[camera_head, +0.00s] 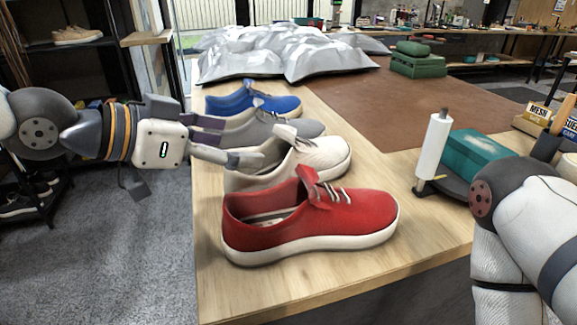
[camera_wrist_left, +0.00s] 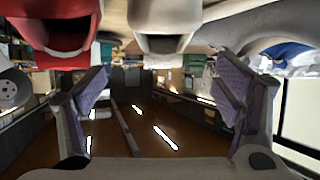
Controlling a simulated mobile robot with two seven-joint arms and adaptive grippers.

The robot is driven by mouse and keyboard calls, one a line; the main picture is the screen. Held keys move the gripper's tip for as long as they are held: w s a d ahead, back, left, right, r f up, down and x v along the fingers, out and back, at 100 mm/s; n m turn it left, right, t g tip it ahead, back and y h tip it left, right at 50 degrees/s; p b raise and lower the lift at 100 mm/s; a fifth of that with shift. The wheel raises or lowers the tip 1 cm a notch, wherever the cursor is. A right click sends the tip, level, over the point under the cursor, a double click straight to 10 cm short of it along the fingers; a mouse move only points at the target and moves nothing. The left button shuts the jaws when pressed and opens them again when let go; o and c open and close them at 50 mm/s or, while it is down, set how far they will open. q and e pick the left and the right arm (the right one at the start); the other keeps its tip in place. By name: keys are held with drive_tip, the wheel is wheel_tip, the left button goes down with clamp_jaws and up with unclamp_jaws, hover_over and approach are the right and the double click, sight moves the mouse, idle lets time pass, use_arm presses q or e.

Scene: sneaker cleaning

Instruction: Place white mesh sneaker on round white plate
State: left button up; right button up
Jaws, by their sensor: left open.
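The white mesh sneaker (camera_head: 318,156) stands on the wooden table between a red and a grey shoe, its heel end toward my left arm. My left gripper (camera_head: 238,143) is open at that heel end, and one finger overlaps the shoe's opening in the head view. In the left wrist view, which looks upside down, the white sneaker (camera_wrist_left: 165,15) is at the top middle. The two spread fingers of the left gripper (camera_wrist_left: 163,72) stand on either side of it, with nothing held. I cannot tell whether a finger touches it. I see no round white plate. My right gripper is out of view.
The red shoe (camera_head: 325,222) stands in front; the grey shoe (camera_head: 290,126) and blue shoe (camera_head: 272,104) stand behind. A paper roll (camera_head: 434,146) and teal box (camera_head: 474,151) are at the right near my right arm. The brown mat (camera_head: 385,105) is mostly clear.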

sight(284, 148)
use_arm(q)
drive_tip(key=b+x, duration=0.1)
drive_tip(key=x, duration=1)
drive_tip(key=shift+w+a+f+b, duration=0.1)
drive_tip(key=shift+w+a+b, duration=0.1)
drive_tip(key=shift+b, duration=0.1)
drive_tip(key=shift+w+d, duration=0.2)
drive_tip(key=shift+d, duration=0.15)
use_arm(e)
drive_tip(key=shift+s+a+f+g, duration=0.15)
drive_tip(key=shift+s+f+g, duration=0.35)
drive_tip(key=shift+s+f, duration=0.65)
